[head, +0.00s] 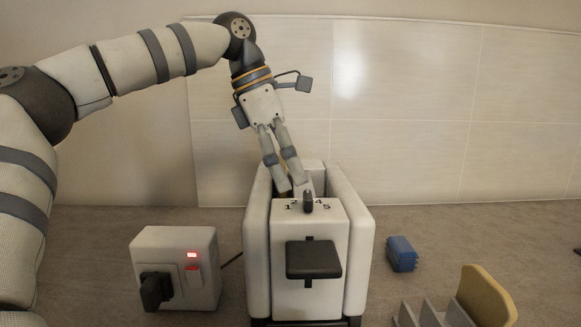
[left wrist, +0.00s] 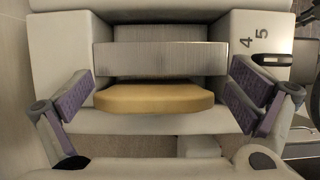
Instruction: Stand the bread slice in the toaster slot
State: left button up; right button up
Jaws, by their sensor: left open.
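The toaster (head: 358,240) stands upright on the counter with its dark lever facing forward. In the left wrist view a tan bread slice (left wrist: 155,98) stands on edge in the lower slot, beside the metal divider (left wrist: 160,60); this is the toaster's left slot in the head view. My left gripper (head: 290,184) points down over the toaster's top, its fingers apart. In the left wrist view its purple pads lie at either end of the slice. I cannot tell whether they touch it. My right gripper is not in view.
Another bread slice (head: 487,293) leans in a grey rack (head: 428,312) at front right. A blue sponge-like block (head: 402,254) lies right of the toaster. A pale box with a red light (head: 205,285) stands left, with a cable behind. A tiled wall (head: 420,110) closes the back.

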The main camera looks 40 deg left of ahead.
pick_arm(q)
jog(key=v, duration=1.2)
